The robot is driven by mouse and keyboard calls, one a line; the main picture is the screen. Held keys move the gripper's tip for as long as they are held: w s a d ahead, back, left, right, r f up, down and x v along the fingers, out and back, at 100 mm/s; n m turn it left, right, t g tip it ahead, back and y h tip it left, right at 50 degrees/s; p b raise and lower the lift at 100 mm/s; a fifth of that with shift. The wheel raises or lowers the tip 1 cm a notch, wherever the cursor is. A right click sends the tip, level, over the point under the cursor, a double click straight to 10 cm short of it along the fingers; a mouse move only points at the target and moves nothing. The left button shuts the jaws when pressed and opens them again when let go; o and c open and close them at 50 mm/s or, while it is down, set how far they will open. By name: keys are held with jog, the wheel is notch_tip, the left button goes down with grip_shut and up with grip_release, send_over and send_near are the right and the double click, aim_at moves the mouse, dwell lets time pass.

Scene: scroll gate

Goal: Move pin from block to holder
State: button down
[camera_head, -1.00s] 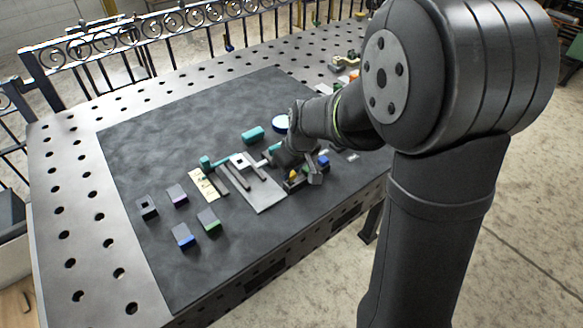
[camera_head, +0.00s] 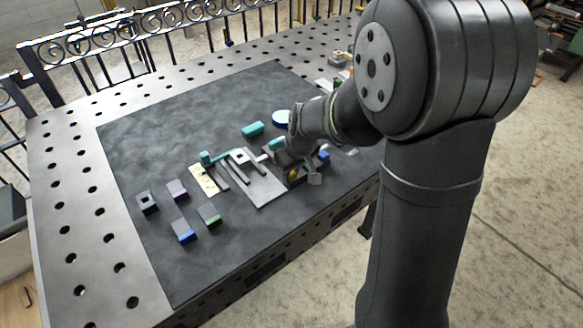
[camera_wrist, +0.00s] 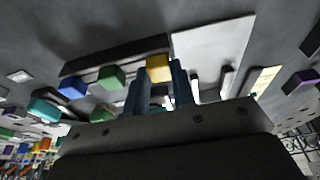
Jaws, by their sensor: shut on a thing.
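A long dark block (camera_wrist: 100,55) carries colored pieces in a row: a blue one (camera_wrist: 72,87), a green one (camera_wrist: 110,76) and a yellow one (camera_wrist: 158,67). In the head view the dark block (camera_head: 309,177) is partly hidden by my arm, with yellow (camera_head: 293,175) and blue (camera_head: 323,155) ends showing. My gripper (camera_wrist: 157,84) has its fingers closed around the yellow piece, which I take as the pin. Whether it is still seated in the block cannot be told. I cannot tell which thing is the holder.
A grey plate (camera_head: 264,192) with dark bars lies left of the dark block. Small blocks with black (camera_head: 147,203), purple (camera_head: 177,190), blue (camera_head: 184,231) and green (camera_head: 209,215) parts stand at the mat's left. A teal block (camera_head: 253,129) lies behind. The front mat is clear.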

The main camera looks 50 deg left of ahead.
jog(key=shift+f, duration=0.1)
jog(key=c, duration=0.7)
grip_release()
jog(key=shift+o, duration=0.2)
jog(key=shift+r, duration=3.55)
jog(key=shift+f, duration=3.3)
